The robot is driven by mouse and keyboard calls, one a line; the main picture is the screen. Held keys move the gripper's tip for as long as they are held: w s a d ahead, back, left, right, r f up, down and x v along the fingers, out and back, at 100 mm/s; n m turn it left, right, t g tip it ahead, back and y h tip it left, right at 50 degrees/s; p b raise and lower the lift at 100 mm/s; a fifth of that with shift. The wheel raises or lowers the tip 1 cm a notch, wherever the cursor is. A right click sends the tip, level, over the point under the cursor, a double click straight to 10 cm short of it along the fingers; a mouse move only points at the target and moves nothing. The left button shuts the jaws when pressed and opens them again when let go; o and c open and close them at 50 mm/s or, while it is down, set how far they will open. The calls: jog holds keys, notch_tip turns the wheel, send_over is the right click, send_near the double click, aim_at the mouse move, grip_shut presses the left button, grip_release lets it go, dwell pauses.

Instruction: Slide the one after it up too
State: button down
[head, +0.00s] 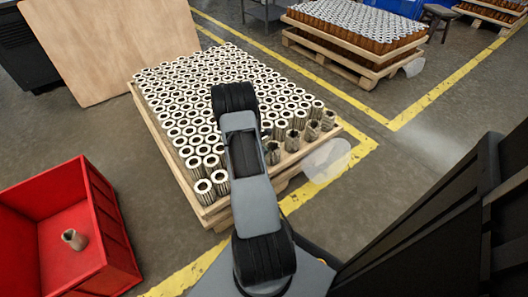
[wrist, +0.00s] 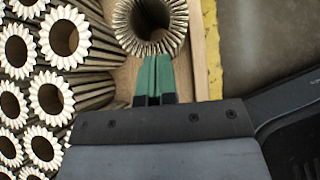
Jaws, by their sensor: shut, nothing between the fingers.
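Many pleated filter cartridges (head: 190,105) stand upright in packed rows on a wooden pallet (head: 218,214). Along the near right edge, several darker cartridges (head: 312,130) stand more apart. In the wrist view, my gripper (wrist: 154,62) has its green fingers together, with nothing between them. Packed cartridges (wrist: 48,95) fill the left of that view. In the head view my arm hides the gripper and part of the near row.
A red bin (head: 112,232) at the lower left holds one cartridge (head: 74,239). A wooden board (head: 110,45) leans behind the pallet. Another loaded pallet (head: 350,68) stands farther back.

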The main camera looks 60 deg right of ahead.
jog(key=p+v, duration=0.5)
jog(key=v, duration=0.5)
